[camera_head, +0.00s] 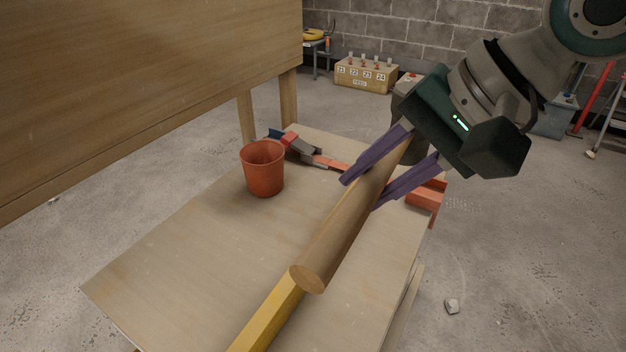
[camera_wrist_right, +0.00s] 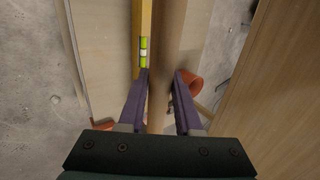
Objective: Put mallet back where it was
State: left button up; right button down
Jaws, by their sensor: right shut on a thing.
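The mallet's round wooden handle (camera_head: 338,232) slants down toward me, with its cut end lowest in the head view. My right gripper (camera_head: 372,188) is shut on it, one purple finger on each side. In the right wrist view the handle (camera_wrist_right: 172,45) runs upward from between the fingers of the gripper (camera_wrist_right: 161,75). I cannot tell how far the mallet is above the table (camera_head: 190,255). My left gripper is not in view.
A yellow spirit level (camera_head: 265,318) lies near the handle's end. A large wooden panel (camera_head: 140,80) rises at left. The table's left front is clear.

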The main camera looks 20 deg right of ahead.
notch_tip(320, 180, down, 14)
jog(key=b, duration=0.5)
jog(key=shift+f+b, duration=0.25)
jog(key=shift+b, duration=0.15)
notch_tip(320, 180, down, 4)
jog(key=shift+f+b, duration=0.15)
jog(key=shift+b, duration=1)
jog(key=c, duration=0.6)
grip_release()
